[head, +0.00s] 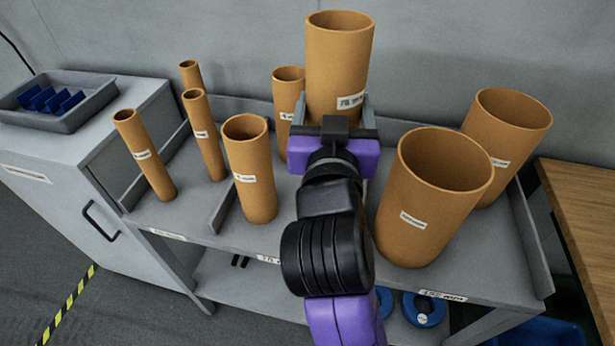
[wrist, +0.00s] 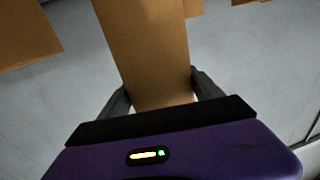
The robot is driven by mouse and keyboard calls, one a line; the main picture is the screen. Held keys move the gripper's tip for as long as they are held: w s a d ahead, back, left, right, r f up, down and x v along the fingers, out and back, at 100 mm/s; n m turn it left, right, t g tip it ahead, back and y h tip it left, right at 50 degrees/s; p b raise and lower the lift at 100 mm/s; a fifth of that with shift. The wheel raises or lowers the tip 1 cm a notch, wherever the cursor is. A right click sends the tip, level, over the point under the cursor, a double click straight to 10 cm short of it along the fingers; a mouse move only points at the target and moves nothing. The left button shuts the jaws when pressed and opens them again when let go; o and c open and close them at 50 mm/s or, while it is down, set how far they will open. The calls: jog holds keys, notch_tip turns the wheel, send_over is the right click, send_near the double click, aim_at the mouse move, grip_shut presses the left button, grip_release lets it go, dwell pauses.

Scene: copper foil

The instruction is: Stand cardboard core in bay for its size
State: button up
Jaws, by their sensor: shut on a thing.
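My gripper (head: 335,112) is shut on a brown cardboard core (head: 340,60) with a white label that seems to read 76. The core is upright in the head view, at the back middle of the rack. Its lower end is hidden behind my gripper, so I cannot tell whether it touches the shelf. In the wrist view the core (wrist: 148,50) runs between the two fingers. The grey rack (head: 190,222) has bays with labels on its front edge. Slim cores (head: 146,155) stand in the left bay, medium cores (head: 250,170) in the middle, wide cores (head: 430,200) at right.
A medium core (head: 287,95) stands close left of the held one. Another wide core (head: 500,150) is at the back right. A low divider (head: 224,205) separates left and middle bays. A cabinet with a grey tray (head: 60,105) is left; a wooden table (head: 585,210) is right.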

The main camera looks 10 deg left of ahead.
notch_tip(320, 180, down, 20)
jog(key=b, duration=0.2)
jog(key=shift+w+r, duration=0.15)
jog(key=shift+a+f+b, duration=0.1)
jog(key=shift+f+b, duration=0.1)
jog(key=shift+b, duration=0.2)
jog(key=o, duration=1.6)
jog(key=shift+o, duration=0.2)
jog(key=s+d+b, duration=0.1)
jog(key=s+b, duration=0.1)
jog(key=s, duration=1)
jog(key=shift+d+r, duration=0.15)
jog(key=shift+d, duration=0.1)
